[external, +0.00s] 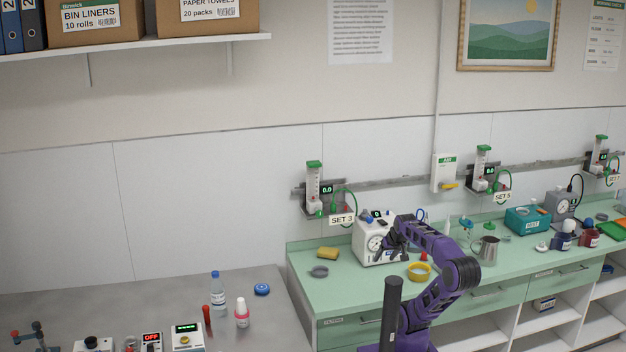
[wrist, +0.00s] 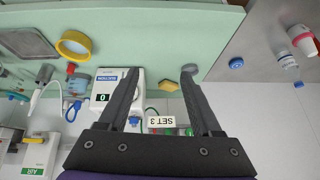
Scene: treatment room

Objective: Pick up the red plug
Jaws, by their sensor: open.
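A small red item (external: 424,256), which may be the red plug, sits on the green counter just behind the yellow ring. It is partly hidden, and its shape is too small to make out. In the wrist view, a small red piece (wrist: 71,68) shows beside the yellow ring, close to a blue part. My gripper (external: 386,252) is in front of the white suction unit (external: 366,246), left of the red item. In the wrist view my gripper (wrist: 159,72) is open, with nothing held between its fingers. The red piece lies outside the fingers, to their left.
A metal jug (external: 488,249) stands farther right. The steel table on the left holds a bottle (external: 217,291) and a slim red cylinder (external: 206,314).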

